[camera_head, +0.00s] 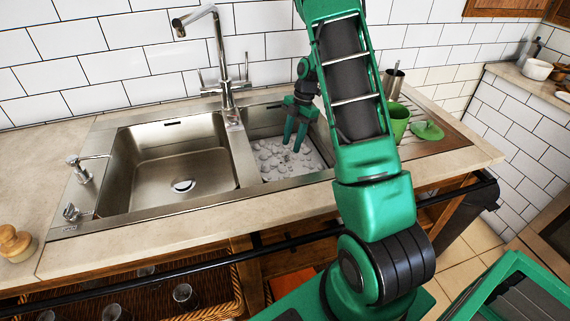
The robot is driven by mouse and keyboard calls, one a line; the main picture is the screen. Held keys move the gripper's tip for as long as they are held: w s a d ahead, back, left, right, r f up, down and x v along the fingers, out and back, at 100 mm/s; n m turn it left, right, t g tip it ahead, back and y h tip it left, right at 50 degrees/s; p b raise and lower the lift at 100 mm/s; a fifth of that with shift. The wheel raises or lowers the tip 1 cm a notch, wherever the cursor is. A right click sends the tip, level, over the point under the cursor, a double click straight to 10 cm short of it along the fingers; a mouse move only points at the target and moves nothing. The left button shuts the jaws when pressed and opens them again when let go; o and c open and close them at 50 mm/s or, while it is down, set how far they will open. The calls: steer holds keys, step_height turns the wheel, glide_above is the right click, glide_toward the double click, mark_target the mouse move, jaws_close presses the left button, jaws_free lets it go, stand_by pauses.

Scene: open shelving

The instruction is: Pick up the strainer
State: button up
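A pale, perforated insert (277,164), which looks like the strainer, lies in the smaller right basin of the sink. Its right part is hidden behind my arm. My gripper (294,142) points down over this basin, with its two dark green fingers apart and nothing visible between them. The fingertips overlap the insert in the picture. I cannot tell whether they touch it or hover above it. A round metal drain piece (183,186) sits in the bottom of the larger left basin.
A tall chrome faucet (228,90) stands behind the basins. To the right, on the drainboard, are a green cup (399,122), a green lid-like piece (427,131) and a metal cup (393,82). A soap dispenser (84,168) stands at the left. The left basin is empty.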

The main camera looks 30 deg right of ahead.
mark_target(287, 160)
steer(key=shift+w+x, duration=0.15)
steer(key=shift+x, duration=1.3)
steer(key=shift+w+x, duration=0.1)
steer(key=shift+x, duration=1.35)
jaws_close()
